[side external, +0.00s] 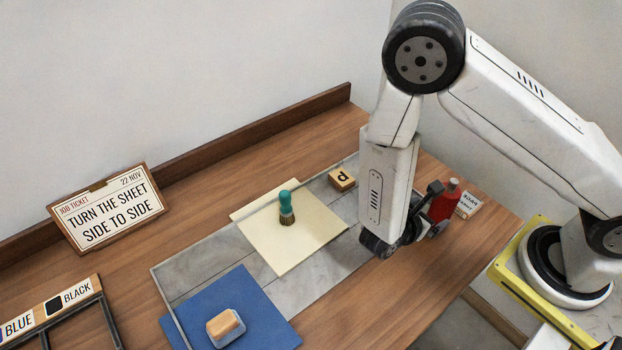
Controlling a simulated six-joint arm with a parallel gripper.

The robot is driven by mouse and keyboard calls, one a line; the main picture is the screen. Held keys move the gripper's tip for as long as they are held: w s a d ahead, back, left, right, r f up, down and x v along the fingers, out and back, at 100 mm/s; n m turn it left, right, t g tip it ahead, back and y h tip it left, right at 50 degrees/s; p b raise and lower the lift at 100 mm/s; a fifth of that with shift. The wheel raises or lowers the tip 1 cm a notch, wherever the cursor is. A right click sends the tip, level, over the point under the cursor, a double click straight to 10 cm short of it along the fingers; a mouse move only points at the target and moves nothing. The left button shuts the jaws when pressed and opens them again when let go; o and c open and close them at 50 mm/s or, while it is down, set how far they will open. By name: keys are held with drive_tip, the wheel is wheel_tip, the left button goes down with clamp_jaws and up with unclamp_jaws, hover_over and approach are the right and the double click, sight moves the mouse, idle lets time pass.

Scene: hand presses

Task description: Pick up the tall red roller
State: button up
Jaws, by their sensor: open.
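A red upright cylinder with a pale knob on top (446,201) stands on the right part of the wooden bench. It is the only tall red thing in view, though I cannot make out roller details. My gripper (436,210) is low over the bench, pointing right toward the red thing. Its dark fingers are open, one at the upper left of the red thing and one at its lower left. The fingers overlap part of it in this view; I cannot tell whether they touch it.
A small printed card (467,204) is right beside the red thing. Left of my arm are a lettered wooden block (342,179), a teal-handled brush (287,208) on a cream sheet (305,258), and a tan-topped block (226,327) on a blue sheet (262,304). A job ticket sign (108,208) stands behind.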

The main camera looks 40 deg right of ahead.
sight(437, 209)
drive_tip(key=shift+x, duration=1.3)
drive_tip(key=shift+x, duration=2.55)
drive_tip(key=shift+f, duration=0.1)
clamp_jaws()
